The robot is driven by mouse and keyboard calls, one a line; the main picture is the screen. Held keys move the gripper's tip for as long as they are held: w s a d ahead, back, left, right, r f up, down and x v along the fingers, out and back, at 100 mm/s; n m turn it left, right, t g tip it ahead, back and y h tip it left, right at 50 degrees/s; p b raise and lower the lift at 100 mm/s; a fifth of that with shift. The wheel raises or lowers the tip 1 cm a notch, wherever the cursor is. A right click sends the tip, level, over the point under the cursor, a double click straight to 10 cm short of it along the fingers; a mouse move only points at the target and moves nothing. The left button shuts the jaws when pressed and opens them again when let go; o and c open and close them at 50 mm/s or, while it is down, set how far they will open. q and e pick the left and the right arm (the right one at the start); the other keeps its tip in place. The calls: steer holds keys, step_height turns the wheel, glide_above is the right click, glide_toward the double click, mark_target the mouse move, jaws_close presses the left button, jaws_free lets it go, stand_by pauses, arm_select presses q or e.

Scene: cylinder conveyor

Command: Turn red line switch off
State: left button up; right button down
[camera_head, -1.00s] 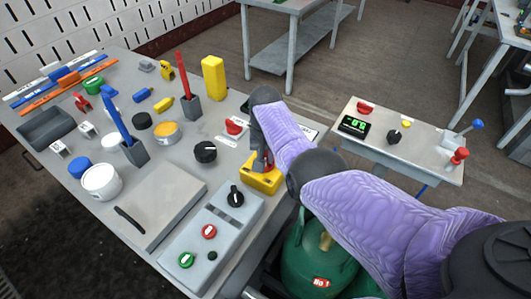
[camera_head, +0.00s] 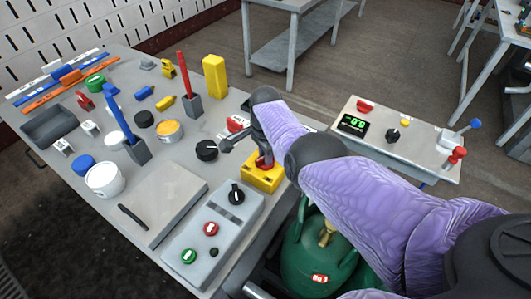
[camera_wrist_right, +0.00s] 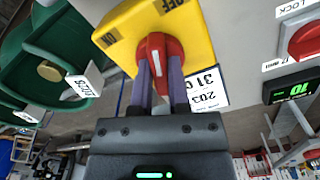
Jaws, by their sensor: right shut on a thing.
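A yellow switch box (camera_head: 263,179) with a red rotary knob stands at the right edge of the workbench, below my right gripper. In the right wrist view the yellow box (camera_wrist_right: 192,22) fills the top middle, with a dark OFF mark at its upper right. Its red knob (camera_wrist_right: 160,52) sits between the two fingers of my right gripper (camera_wrist_right: 162,82), which is shut on it. In the head view my right gripper (camera_head: 262,158) partly hides the knob. My left gripper is not in view.
A grey panel (camera_head: 216,238) with black, red and green knobs lies just left of the yellow box. A green gas cylinder (camera_head: 318,258) stands below the bench edge. A small side table (camera_head: 420,163) with a green display (camera_head: 352,124) stands at the right.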

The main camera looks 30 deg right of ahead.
steer(key=shift+m, duration=2.2)
steer(key=c, duration=0.6)
jaws_free()
step_height(320, 180, up, 9)
steer(key=p, duration=0.6)
steer(key=shift+r+p, duration=0.4)
steer(key=shift+r, duration=0.05)
